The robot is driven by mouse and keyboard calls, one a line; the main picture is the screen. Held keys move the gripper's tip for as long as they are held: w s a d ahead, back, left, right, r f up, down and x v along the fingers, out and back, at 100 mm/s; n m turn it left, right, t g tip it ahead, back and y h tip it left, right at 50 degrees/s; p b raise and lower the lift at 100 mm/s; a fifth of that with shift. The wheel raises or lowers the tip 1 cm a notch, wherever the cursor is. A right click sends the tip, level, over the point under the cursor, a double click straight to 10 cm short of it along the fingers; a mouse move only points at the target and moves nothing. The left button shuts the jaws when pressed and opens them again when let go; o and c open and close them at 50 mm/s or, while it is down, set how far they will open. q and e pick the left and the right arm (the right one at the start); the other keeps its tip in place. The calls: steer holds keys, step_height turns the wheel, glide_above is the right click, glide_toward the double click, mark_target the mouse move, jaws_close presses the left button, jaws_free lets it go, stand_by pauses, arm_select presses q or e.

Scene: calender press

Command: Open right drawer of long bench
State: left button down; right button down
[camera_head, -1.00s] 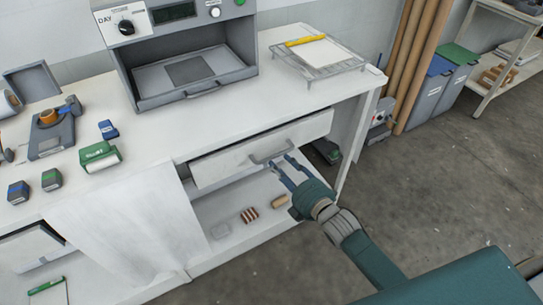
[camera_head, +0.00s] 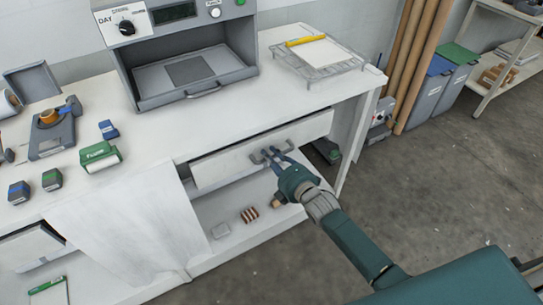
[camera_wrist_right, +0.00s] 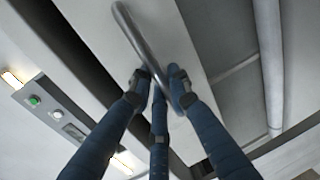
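The long white bench (camera_head: 215,112) has a white drawer (camera_head: 225,165) under its right half, with a grey bar handle on its front. The drawer front looks level with or slightly proud of the bench edge. My right gripper (camera_head: 273,153) is at the handle, its blue fingers reaching over it. In the right wrist view the handle (camera_wrist_right: 135,35) runs down between the fingertips of the gripper (camera_wrist_right: 159,84), with a gap between them; I cannot tell if they touch it. My left gripper is not in view.
An oven-like machine (camera_head: 190,60) and a wire rack (camera_head: 320,65) stand on the bench. A white cloth (camera_head: 135,220) hangs over the front left of the drawer. Small blocks (camera_head: 249,215) lie on the shelf below. The floor (camera_head: 440,180) at right is clear.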

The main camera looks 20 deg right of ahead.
steer(key=shift+s, duration=0.1)
steer(key=shift+s+d+p, duration=0.15)
steer(key=shift+s+p, duration=0.3)
steer(key=shift+s, duration=0.1)
steer(key=f+p+v, duration=0.2)
steer(key=p+v, duration=0.1)
steer(key=v, duration=1)
steer(key=s+f+p+v, duration=0.1)
steer(key=f+p+v, duration=0.2)
steer(key=v, duration=1)
steer(key=shift+s+d+f+p, duration=0.25)
steer(key=shift+s+p, duration=0.2)
steer(key=shift+p, duration=0.15)
steer(key=c, duration=1.7)
jaws_free()
steer(key=shift+o, duration=0.2)
